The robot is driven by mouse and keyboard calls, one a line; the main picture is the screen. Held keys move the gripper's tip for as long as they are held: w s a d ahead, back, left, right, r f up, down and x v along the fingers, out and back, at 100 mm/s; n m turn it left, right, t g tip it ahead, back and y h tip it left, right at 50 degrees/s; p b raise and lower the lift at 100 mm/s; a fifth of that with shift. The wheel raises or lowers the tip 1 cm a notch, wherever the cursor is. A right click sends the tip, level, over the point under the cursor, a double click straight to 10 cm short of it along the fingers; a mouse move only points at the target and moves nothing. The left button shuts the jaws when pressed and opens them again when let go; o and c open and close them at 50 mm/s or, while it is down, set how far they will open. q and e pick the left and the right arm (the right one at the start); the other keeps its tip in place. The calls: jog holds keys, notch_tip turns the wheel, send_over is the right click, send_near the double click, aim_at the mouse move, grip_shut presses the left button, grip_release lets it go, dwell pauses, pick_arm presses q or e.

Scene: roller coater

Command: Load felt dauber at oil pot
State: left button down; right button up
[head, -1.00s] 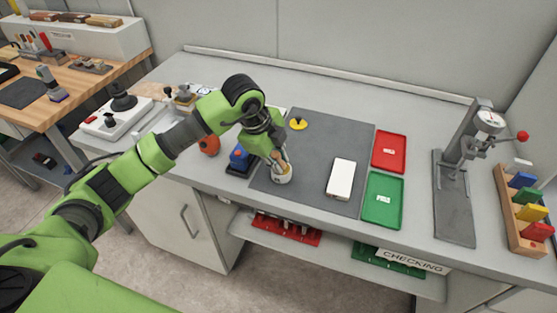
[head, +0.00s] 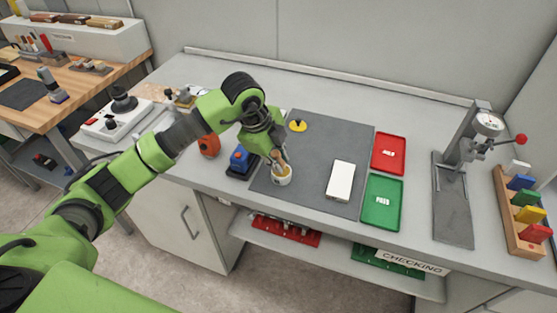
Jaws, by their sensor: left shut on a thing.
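The oil pot (head: 281,178) is a small pale cup with a yellowish band, standing near the front left of the dark grey mat. My left gripper (head: 278,160) is directly over the pot, pointing down. It is shut on the felt dauber, which is mostly hidden by the fingers and the pot. I cannot tell how deep the dauber's tip is in the pot. My right gripper is not in view.
The grey mat (head: 325,140) also holds a white block (head: 341,180) and a yellow disc (head: 297,125). A red tray (head: 389,153) and a green tray (head: 383,202) lie right of it. A blue item (head: 240,158) and an orange item (head: 209,146) stand left. A gauge stand (head: 453,205) is farther right.

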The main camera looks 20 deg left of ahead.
pick_arm(q)
jog(key=shift+r+p, duration=1.65)
jog(key=shift+r, duration=1.3)
jog(key=shift+s+d+r+m+h, duration=0.1)
jog(key=shift+s+d+m+h, duration=0.25)
jog(key=shift+m, duration=0.75)
jog(key=s+d+r+m+g+y+b, duration=0.15)
jog(key=s+m+g, duration=0.25)
jog(key=m, duration=0.7)
jog(key=s+d+m+g, duration=0.25)
jog(key=s+m, duration=0.25)
jog(key=m, duration=0.6)
jog(key=s+a+m+t+y+b, duration=0.1)
jog(key=s+m, duration=0.4)
jog(key=m, duration=0.8)
jog(key=s+a+f+m+t+y, duration=0.1)
jog(key=s+a+m+t+y, duration=0.2)
jog(key=m, duration=1.1)
jog(key=s+a+y, duration=0.1)
jog(key=s+a, duration=0.1)
jog(key=s, duration=0.1)
jog(key=shift+m+b, duration=0.3)
jog(key=shift+b, duration=0.05)
